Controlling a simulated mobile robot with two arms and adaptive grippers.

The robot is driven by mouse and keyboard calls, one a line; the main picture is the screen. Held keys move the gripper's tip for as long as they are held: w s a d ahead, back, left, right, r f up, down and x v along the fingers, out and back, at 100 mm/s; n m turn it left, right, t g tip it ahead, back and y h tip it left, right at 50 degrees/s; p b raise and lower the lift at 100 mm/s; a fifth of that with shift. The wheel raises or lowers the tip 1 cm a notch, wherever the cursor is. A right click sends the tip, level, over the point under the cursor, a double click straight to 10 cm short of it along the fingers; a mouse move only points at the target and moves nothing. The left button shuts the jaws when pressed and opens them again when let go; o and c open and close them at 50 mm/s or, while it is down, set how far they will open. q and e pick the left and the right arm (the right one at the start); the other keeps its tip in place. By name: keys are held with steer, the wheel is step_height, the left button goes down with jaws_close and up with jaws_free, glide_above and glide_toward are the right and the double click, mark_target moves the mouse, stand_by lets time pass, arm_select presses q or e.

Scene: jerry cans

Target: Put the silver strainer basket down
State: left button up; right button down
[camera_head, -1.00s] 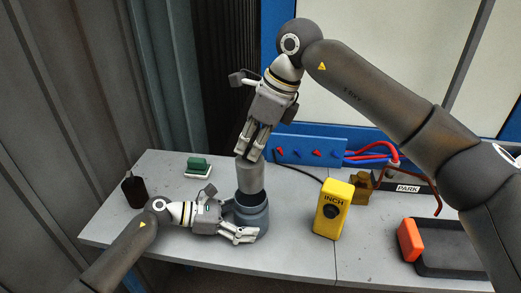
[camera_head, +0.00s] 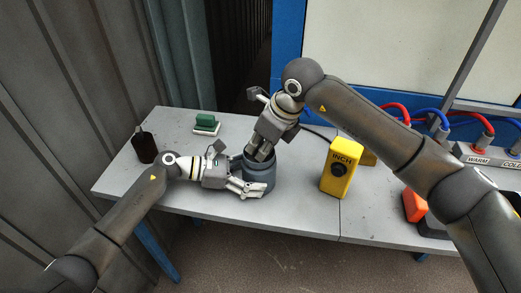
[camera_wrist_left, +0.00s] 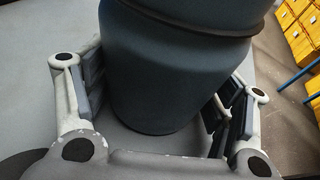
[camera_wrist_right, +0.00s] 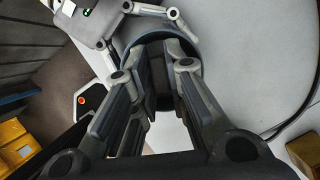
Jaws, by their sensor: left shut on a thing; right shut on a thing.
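A blue-grey strainer body (camera_head: 260,177) stands upright on the bench, open at the top. My left gripper (camera_head: 248,187) is shut around its side; the left wrist view shows the body (camera_wrist_left: 165,75) between its fingers. My right gripper (camera_head: 262,152) points down into the body's mouth. The right wrist view shows its fingers (camera_wrist_right: 158,75) inside the round rim (camera_wrist_right: 125,42). The silver strainer basket is down inside the body, hidden by the wall and fingers. The right gripper is still shut on it.
A yellow INCH box (camera_head: 339,170) stands to the right of the body. A dark bottle (camera_head: 145,147) and a green block on a white base (camera_head: 206,124) are at the left. An orange object (camera_head: 414,206) lies at the right. The bench's front edge is close to the body.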

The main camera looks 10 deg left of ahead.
arm_select(q)
steer(key=shift+s+f, duration=0.2)
steer(key=shift+f, duration=0.2)
arm_select(e)
steer(key=shift+f, duration=1.1)
steer(key=c, duration=1.7)
jaws_free()
steer(key=shift+d+f, duration=0.1)
steer(key=shift+f, duration=0.05)
steer(key=shift+r, duration=0.3)
arm_select(q)
steer(key=shift+w+r, duration=0.1)
arm_select(e)
steer(key=v, duration=1.2)
steer(key=shift+r, duration=0.2)
